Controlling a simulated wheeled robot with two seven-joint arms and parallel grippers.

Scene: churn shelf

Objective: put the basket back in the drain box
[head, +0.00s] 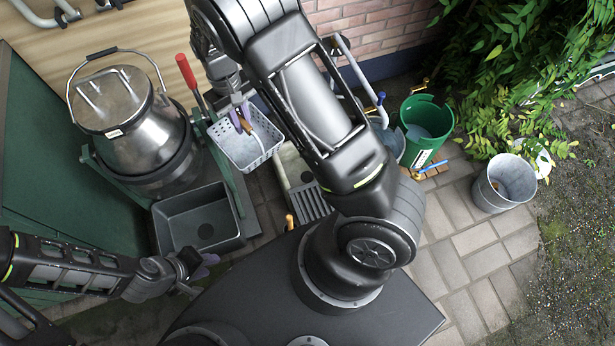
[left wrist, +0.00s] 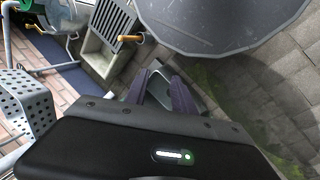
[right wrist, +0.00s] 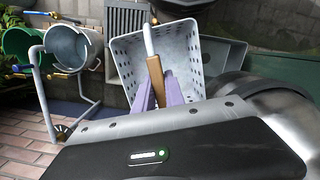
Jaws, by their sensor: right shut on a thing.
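The basket (head: 243,150) is pale grey and perforated, with a looped handle and a brown grip. It hangs roughly level, left of the picture's middle, and also shows in the right wrist view (right wrist: 192,65) and left wrist view (left wrist: 22,108). My right gripper (head: 241,113) is shut on the handle at the brown grip (right wrist: 156,75). What I take to be the drain box (head: 182,217) is a dark grey open box with a round patch on its floor, below and left of the basket. My left gripper (head: 203,266) is open and empty, near the box's lower edge.
A steel churn (head: 150,140) stands on a green frame left of the basket. A pale stone basin with a grate (head: 306,190) lies right of the box. A green bucket (head: 427,125) and a metal bucket (head: 503,183) stand further right. Paving is clear at lower right.

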